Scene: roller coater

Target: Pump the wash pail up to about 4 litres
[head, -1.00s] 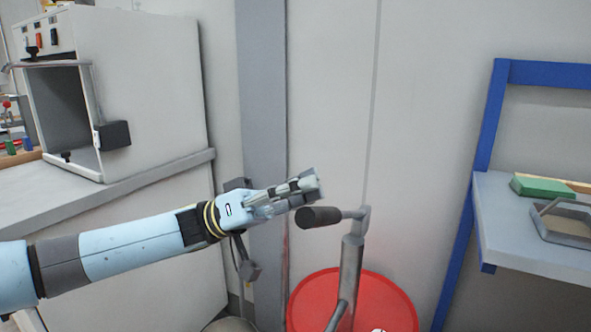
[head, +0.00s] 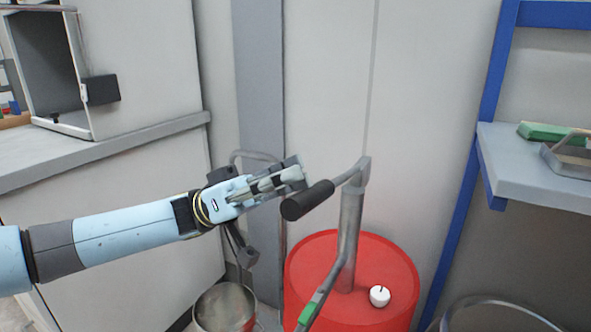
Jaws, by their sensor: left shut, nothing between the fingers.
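A red drum (head: 395,268) stands on the floor against the wall. A grey pump post (head: 349,235) rises from its top, with a lever ending in a black grip (head: 307,200) that points towards me and left. A metal pail (head: 224,308) stands on the floor left of the drum, with its rim and part of its inside in view; I cannot tell its level. My left gripper (head: 298,172) is shut and empty. Its fingertips appear just above and left of the black grip; whether they touch it I cannot tell. My right gripper is not in view.
A white cap (head: 380,296) sits on the drum top. A counter with an open-fronted box (head: 150,60) is at left. A blue-framed shelf (head: 515,170) is at right, above a round rim (head: 505,302).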

